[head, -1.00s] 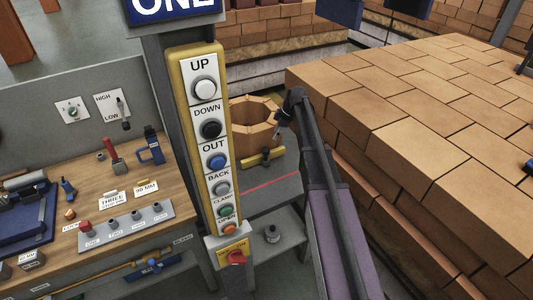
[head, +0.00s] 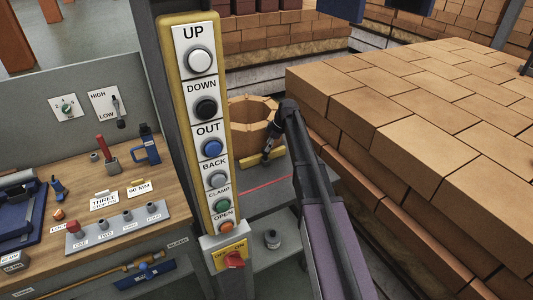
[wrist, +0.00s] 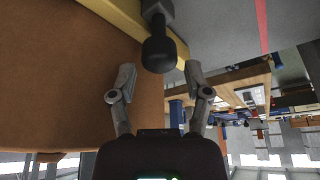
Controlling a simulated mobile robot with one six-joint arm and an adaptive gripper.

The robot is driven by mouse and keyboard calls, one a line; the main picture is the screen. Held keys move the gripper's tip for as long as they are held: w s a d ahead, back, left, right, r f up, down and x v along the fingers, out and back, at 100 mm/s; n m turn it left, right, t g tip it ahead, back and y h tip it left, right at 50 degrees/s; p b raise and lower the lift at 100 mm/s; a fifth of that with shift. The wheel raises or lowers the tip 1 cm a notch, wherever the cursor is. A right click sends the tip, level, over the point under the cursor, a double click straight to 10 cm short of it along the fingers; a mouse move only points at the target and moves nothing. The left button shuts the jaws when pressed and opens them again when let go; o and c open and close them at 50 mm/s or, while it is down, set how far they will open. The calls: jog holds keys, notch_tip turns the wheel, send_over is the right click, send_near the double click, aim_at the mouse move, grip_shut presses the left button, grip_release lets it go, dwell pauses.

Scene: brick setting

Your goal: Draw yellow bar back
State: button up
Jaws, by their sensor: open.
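The yellow bar (head: 250,163) lies across the near side of a ring of tan bricks (head: 252,112) in the head view. In the wrist view the yellow bar (wrist: 108,12) runs along the top edge, with a dark rounded handle (wrist: 159,48) sticking out from it. My gripper (wrist: 159,72) is open; its two fingers stand on either side of the handle's line, with the knob end just ahead of and between the tips. I see no finger touching it. In the head view my gripper (head: 269,152) reaches down to the bar and hides its handle.
A yellow button panel (head: 178,90) stands close left of my arm. A large stack of bricks (head: 420,100) rises on the right. A workbench (head: 105,190) with tools is at the left. A red line (head: 266,187) crosses the grey surface before the bar.

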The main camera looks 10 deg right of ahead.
aim_at(265, 155)
jog(key=shift+b+x, duration=0.75)
jog(key=shift+x, duration=0.4)
